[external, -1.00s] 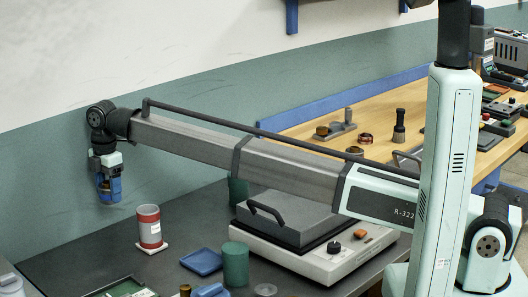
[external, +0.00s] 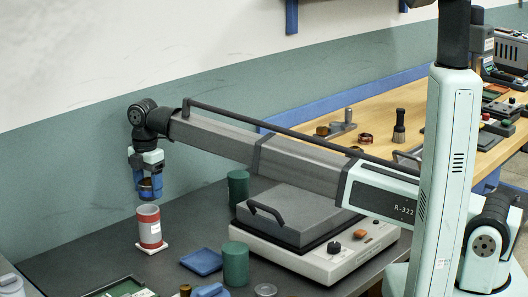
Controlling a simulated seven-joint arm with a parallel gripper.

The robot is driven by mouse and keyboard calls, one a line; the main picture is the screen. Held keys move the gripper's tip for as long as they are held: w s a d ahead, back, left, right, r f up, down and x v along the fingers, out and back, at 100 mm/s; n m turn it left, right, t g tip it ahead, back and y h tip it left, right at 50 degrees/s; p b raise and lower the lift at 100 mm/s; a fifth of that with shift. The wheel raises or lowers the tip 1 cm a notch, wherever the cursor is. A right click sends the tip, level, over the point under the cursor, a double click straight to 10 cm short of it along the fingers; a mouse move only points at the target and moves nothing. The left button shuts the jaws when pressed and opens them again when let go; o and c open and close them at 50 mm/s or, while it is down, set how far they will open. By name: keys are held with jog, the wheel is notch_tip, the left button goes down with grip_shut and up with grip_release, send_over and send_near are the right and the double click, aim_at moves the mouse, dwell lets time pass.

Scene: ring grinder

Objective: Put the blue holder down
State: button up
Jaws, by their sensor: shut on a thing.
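My gripper (external: 148,172) hangs down from the arm's end at the left. It is shut on the blue holder (external: 148,192), a small blue piece with a dark amber part showing in it. The gripper's own blue parts make the edge between it and the holder hard to tell. The holder is in the air just above the red and grey cylinder (external: 150,232), which stands upright on a small white base.
A blue square dish (external: 202,262) and green cylinders (external: 235,264) stand right of the red cylinder. A white machine with a grey lid (external: 300,217) lies under my arm. A green tray (external: 122,287) is at the front left. The dark table (external: 95,245) is clear left of the cylinder.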

aim_at(148, 179)
jog(key=shift+f, duration=4.05)
jog(key=shift+f, duration=0.15)
jog(key=o, duration=1.6)
notch_tip(148, 179, up, 12)
jog(key=shift+r, duration=0.15)
